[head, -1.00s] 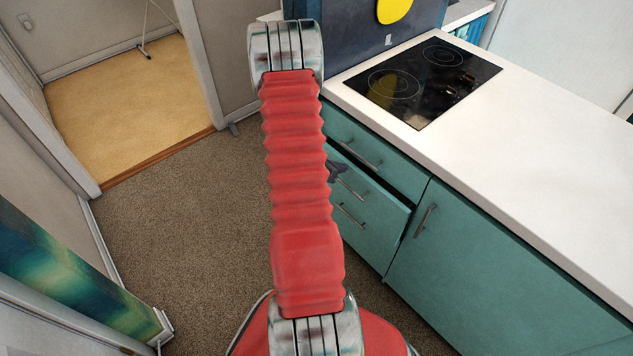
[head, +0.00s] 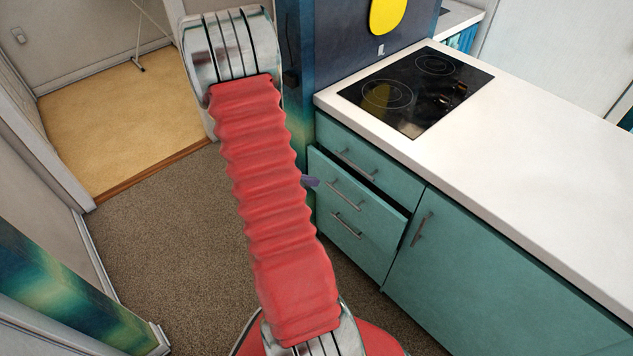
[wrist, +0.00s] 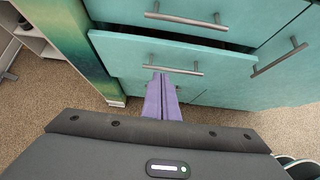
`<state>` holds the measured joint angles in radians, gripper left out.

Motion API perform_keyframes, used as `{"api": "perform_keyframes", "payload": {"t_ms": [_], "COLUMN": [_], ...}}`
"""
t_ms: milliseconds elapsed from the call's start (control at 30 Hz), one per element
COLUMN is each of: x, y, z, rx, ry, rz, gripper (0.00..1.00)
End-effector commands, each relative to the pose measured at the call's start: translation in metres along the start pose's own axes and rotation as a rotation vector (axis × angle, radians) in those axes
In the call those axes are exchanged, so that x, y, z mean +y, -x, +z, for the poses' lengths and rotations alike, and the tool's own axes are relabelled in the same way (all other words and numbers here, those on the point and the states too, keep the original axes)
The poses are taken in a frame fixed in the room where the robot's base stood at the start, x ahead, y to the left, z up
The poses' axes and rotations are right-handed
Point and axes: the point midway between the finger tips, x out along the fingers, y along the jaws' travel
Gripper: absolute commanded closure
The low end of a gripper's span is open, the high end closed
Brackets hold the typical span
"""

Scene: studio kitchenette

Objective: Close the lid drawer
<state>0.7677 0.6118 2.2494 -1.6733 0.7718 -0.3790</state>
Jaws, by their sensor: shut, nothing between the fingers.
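A teal drawer (head: 376,213) under the counter stands partly pulled out, with a dark gap along its top edge below the closed top drawer (head: 367,157). I take it to be the lid drawer; its bar handle (head: 343,193) is grey. In the wrist view, the pulled-out drawer (wrist: 115,53) spans the upper middle. My gripper (wrist: 160,77) has purple fingers, shut and empty, their tips just below the handle (wrist: 176,66); I cannot tell whether they touch the front. In the head view, only a purple bit of my gripper (head: 312,182) shows beside my red arm.
A white counter (head: 480,160) with a black cooktop (head: 415,90) is above the drawers. A closed teal cabinet (head: 480,270) is on the right. A blue-green panel (wrist: 72,40) stands left of the drawers. Open carpet (head: 170,240) lies to the left.

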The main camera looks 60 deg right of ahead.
Motion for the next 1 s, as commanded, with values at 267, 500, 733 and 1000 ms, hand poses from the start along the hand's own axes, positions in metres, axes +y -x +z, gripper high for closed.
{"api": "perform_keyframes", "payload": {"t_ms": [267,500,733,1000], "x": [0.0,0.002,0.012,0.017], "y": [0.002,0.009,0.054,0.135], "z": [0.0,0.003,0.016,0.028], "rx": [0.0,-0.001,0.002,0.053], "ry": [0.0,-0.021,-0.157,-0.415], "rz": [-0.001,0.002,0.02,0.045], "gripper": [1.0,0.87,0.72,0.72]}}
